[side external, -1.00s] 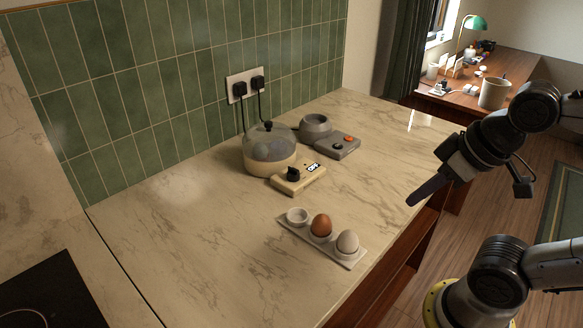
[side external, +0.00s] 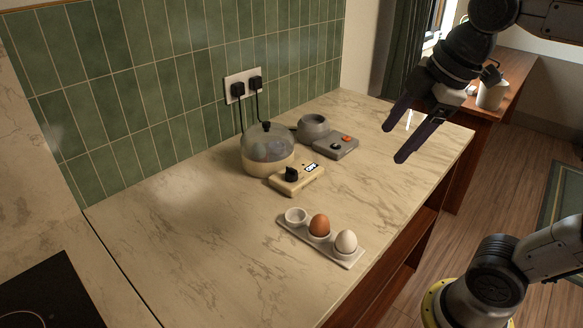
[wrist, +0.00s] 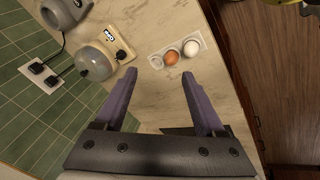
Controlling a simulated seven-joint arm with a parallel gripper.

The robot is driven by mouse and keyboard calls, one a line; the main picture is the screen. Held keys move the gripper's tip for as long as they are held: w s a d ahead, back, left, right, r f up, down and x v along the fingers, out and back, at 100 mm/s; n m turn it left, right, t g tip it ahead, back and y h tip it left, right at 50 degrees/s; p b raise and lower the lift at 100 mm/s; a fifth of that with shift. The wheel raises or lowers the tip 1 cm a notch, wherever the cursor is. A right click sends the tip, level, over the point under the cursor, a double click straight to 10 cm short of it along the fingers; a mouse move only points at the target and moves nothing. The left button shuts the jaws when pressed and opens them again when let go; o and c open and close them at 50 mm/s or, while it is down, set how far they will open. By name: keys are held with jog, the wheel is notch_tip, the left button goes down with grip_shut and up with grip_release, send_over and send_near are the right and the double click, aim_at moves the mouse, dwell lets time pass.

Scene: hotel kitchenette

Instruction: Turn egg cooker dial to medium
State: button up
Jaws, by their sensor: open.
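The cream egg cooker (side external: 262,165) with a clear domed lid stands on the counter near the tiled wall. Its cream control base (side external: 297,182) carries a black dial (side external: 291,174) and a small display (side external: 311,166). In the wrist view the egg cooker (wrist: 95,62) and its dial (wrist: 121,54) show at upper left. The dial's setting is too small to read. My gripper (side external: 393,143) is open and empty, in the air above the right part of the counter, apart from the cooker. In the wrist view my gripper (wrist: 160,82) has its two fingers spread wide.
A white tray (side external: 285,222) with a brown egg (side external: 319,225) and a white egg (side external: 346,241) lies in front. Cords run to a wall outlet (side external: 243,85). The counter's left part is clear.

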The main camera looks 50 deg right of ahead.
jog(key=w+r+n, duration=0.3)
jog(key=w, duration=0.3)
jog(key=n+g, duration=0.4)
jog(key=n, duration=0.1)
send_over(291, 168)
notch_tip(291, 168, down, 9)
jog(key=shift+g, duration=0.3)
notch_tip(291, 168, down, 14)
jog(key=shift+s+f, duration=0.1)
jog(key=shift+f, duration=0.1)
grip_shut()
